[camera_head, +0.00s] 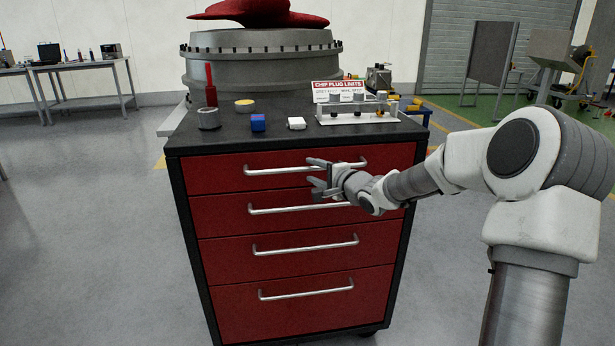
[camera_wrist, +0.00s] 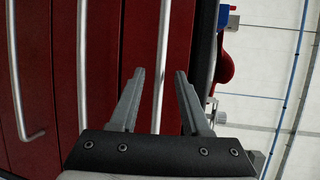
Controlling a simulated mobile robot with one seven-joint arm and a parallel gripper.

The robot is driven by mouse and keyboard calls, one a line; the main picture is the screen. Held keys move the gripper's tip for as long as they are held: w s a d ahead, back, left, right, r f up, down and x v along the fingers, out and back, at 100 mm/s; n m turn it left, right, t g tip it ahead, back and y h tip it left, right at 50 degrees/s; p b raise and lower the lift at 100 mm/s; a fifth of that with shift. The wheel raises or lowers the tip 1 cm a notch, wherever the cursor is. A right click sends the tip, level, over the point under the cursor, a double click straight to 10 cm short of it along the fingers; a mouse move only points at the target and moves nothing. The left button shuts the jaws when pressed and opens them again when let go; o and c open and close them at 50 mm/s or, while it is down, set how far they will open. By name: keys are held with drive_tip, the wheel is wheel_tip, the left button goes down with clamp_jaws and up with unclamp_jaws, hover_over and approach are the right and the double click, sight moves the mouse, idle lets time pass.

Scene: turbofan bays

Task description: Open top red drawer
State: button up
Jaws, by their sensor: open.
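The red tool cabinet has a black frame and a stack of red drawers, all of which look shut. The top red drawer (camera_head: 215,172) has a long silver bar handle (camera_head: 275,170). My gripper (camera_head: 314,172) is at the right half of that handle, one finger above it and one below in the head view. In the wrist view, the open fingers (camera_wrist: 158,76) lie on either side of the top handle (camera_wrist: 164,50), which runs between them. The gap is empty apart from the bar. I cannot tell whether the fingertips reach past the bar.
The second drawer's handle (camera_head: 285,209) is close below my gripper. Floor in front and left is clear.

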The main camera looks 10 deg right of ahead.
sight(309, 169)
drive_tip(key=shift+b+x, duration=0.35)
drive_tip(key=shift+x, duration=1.3)
clamp_jaws()
